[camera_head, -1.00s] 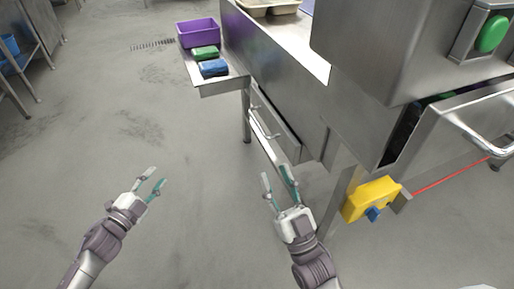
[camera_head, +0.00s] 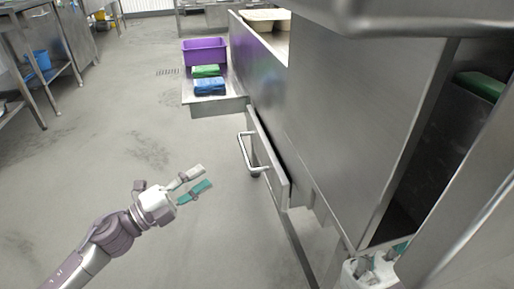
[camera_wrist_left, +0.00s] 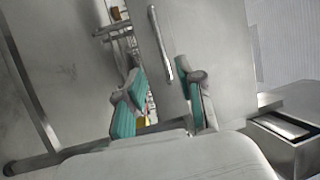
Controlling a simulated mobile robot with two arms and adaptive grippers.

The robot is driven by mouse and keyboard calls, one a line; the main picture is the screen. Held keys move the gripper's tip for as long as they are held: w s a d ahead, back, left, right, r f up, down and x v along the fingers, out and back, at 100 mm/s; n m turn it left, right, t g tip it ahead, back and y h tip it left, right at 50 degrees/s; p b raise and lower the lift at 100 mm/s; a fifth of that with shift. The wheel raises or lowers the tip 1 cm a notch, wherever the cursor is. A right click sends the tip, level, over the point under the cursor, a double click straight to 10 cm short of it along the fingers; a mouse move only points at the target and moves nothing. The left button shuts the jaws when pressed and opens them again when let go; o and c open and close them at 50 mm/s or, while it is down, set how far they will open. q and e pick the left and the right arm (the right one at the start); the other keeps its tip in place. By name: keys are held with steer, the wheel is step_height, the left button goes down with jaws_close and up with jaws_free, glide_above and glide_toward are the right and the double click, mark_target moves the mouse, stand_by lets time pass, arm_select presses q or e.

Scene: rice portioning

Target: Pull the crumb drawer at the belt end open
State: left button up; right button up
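The crumb drawer (camera_head: 279,176) is a metal front low on the side of the belt machine, with a bar handle (camera_head: 250,158) on its outer face. A dark gap shows behind its top edge; I cannot tell how far out it is. My left gripper (camera_head: 200,178) is open and empty, left of and apart from the handle. In the left wrist view, the handle (camera_wrist_left: 161,43) shows ahead, between the open left fingers (camera_wrist_left: 163,92) in the picture. My right gripper (camera_head: 382,258) is at the bottom right, partly hidden, with its fingers apart.
A side shelf (camera_head: 218,108) above and beyond the drawer holds a purple bin (camera_head: 204,55), a green pack (camera_head: 206,71) and a blue pack (camera_head: 209,87). A large metal housing fills the right. The floor (camera_head: 120,130) left of the drawer is clear.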

mark_target(244, 149)
arm_select(q)
steer(key=shift+b+x, duration=0.95)
steer(key=shift+x, duration=5.55)
jaws_close()
